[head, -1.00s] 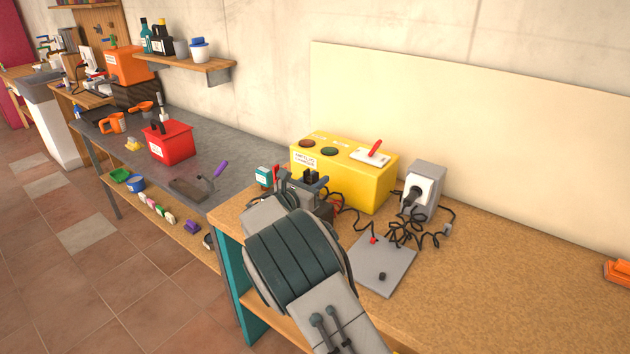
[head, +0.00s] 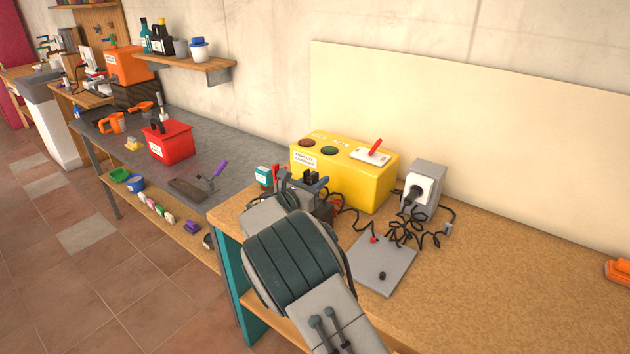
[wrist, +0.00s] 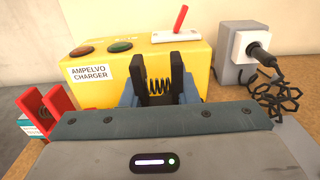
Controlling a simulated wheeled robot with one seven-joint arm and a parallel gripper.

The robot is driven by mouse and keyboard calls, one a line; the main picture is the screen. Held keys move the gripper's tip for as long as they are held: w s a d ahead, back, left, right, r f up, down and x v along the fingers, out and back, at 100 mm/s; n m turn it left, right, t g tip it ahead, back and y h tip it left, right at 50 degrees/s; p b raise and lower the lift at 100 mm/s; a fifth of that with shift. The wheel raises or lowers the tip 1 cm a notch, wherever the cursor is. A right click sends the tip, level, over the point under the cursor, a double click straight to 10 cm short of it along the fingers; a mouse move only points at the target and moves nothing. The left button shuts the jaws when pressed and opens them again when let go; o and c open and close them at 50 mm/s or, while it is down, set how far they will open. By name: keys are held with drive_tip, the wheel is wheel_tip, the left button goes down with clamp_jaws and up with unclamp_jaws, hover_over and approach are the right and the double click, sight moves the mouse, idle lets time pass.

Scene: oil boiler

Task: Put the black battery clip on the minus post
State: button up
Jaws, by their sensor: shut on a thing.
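My gripper (wrist: 158,92) is shut on the black battery clip (wrist: 159,87), whose two arms and spring show between the blue-grey fingers in the wrist view. In the head view my gripper (head: 309,186) is in front of the yellow charger (head: 350,178), and my arm hides much of what is below it. A red clip (wrist: 46,113) stands at the left in the wrist view, above a teal-and-white box (wrist: 32,129). That box also shows in the head view (head: 264,177). I cannot make out the minus post; the clip's jaws are hidden by my gripper.
A grey plate (head: 370,266) with a small red piece (head: 374,240) and a black knob (head: 382,276) lies right of my arm. Tangled black cable (head: 402,232) lies by the grey socket box (head: 426,187).

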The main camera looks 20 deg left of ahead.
drive_tip(key=shift+f+b, duration=0.75)
drive_tip(key=shift+f, duration=0.5)
drive_tip(key=o, duration=1.1)
drive_tip(key=b+v, duration=0.2)
drive_tip(key=v, duration=1.2)
drive_tip(key=shift+r, duration=0.1)
